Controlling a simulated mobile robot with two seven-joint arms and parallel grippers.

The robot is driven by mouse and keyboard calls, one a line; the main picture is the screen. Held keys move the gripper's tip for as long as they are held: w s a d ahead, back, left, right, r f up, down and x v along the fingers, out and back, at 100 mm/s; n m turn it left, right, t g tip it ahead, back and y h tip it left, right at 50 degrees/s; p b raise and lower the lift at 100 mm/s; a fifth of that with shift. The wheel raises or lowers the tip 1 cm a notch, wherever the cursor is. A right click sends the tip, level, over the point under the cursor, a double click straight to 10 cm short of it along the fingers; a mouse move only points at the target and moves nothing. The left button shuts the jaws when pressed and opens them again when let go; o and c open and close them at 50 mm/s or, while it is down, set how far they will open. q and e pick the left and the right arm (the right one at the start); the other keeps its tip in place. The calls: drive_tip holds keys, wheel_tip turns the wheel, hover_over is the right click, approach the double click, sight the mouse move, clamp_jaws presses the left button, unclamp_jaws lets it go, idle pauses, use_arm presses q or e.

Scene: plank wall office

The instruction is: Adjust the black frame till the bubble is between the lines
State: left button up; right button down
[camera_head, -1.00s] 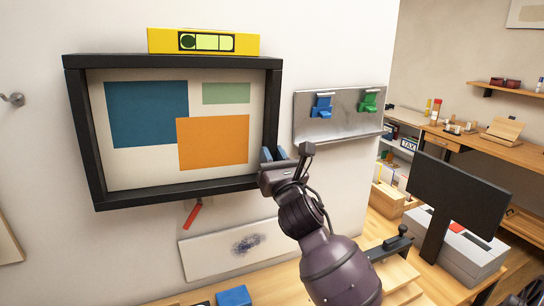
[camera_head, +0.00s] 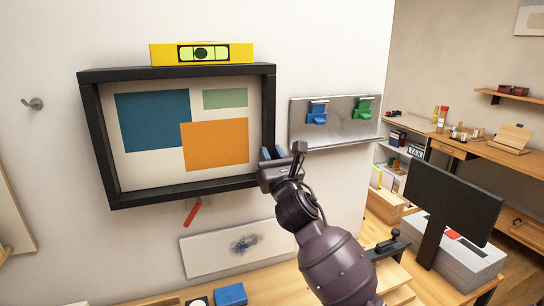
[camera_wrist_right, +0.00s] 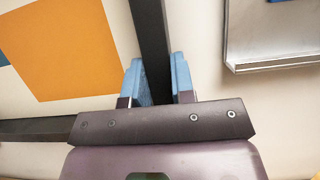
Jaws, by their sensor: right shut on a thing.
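The black frame (camera_head: 98,140) hangs on the wall at the left in the head view, around a picture of blue, green and orange blocks. A yellow spirit level (camera_head: 240,52) rests on its top edge. The dark, round bubble (camera_head: 201,53) sits near the middle of the green vial, seemingly between the lines, though the marks are small. My right gripper (camera_head: 272,154) is shut on the frame's right side near the lower corner. In the right wrist view the black bar (camera_wrist_right: 153,35) runs between its blue fingers (camera_wrist_right: 160,82). My left gripper is out of view.
A metal panel (camera_head: 345,135) with blue and green clips is right of the frame. A red-handled thing (camera_head: 192,214) hangs below it, above a smudged white board (camera_head: 215,251). A hook (camera_head: 34,104) is at the left. A black monitor (camera_head: 452,200) stands at the right.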

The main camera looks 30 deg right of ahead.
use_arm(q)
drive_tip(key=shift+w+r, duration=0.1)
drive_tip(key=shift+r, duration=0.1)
use_arm(e)
drive_tip(key=c, duration=1)
unclamp_jaws()
drive_tip(key=shift+o, duration=0.2)
drive_tip(key=shift+s, duration=0.1)
use_arm(q)
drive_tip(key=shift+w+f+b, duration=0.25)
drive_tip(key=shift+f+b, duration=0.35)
drive_tip(key=shift+b, duration=0.35)
use_arm(e)
drive_tip(key=v, duration=1)
drive_tip(key=shift+s+f, duration=0.15)
drive_tip(key=shift+s, duration=0.1)
drive_tip(key=shift+a, duration=0.1)
